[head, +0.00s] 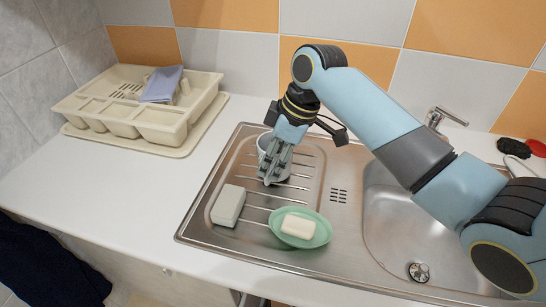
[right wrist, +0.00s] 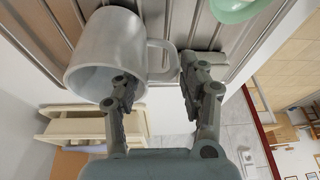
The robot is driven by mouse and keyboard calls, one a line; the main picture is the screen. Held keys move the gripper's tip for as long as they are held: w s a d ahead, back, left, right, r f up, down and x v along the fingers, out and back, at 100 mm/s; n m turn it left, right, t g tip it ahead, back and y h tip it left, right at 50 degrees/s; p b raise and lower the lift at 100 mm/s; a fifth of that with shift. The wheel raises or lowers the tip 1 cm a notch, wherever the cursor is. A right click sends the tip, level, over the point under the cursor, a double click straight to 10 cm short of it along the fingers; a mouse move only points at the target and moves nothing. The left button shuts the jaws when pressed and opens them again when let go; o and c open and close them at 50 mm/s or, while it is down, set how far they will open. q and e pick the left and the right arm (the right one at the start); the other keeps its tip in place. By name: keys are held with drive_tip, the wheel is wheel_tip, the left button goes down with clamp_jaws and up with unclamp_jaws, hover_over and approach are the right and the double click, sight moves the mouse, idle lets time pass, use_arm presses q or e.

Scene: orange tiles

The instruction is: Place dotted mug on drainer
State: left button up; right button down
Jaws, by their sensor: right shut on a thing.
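A pale grey-white mug (right wrist: 105,45) is in my right gripper (right wrist: 157,82). In the right wrist view one finger is at the mug's rim and the other is beyond its handle, with the handle between them. No dots can be made out on it. In the head view the mug (head: 264,146) is mostly hidden behind my right gripper (head: 272,178), over the ridged metal drainer (head: 255,172) beside the sink. The drainer's ridges are close behind the mug in the wrist view; I cannot tell whether it touches them. My left gripper is out of view.
A grey-white block (head: 228,205) and a green dish (head: 318,232) with a pale soap bar (head: 298,226) lie on the drainer's front part. A beige tray (head: 150,122) with a blue cloth (head: 162,84) stands at left. The sink basin (head: 385,225) is right.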

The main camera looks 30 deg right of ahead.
drive_tip(key=shift+f, duration=0.1)
drive_tip(key=shift+f, duration=0.1)
drive_tip(key=c, duration=0.7)
unclamp_jaws()
drive_tip(key=b+v, duration=0.1)
drive_tip(key=v, duration=1.1)
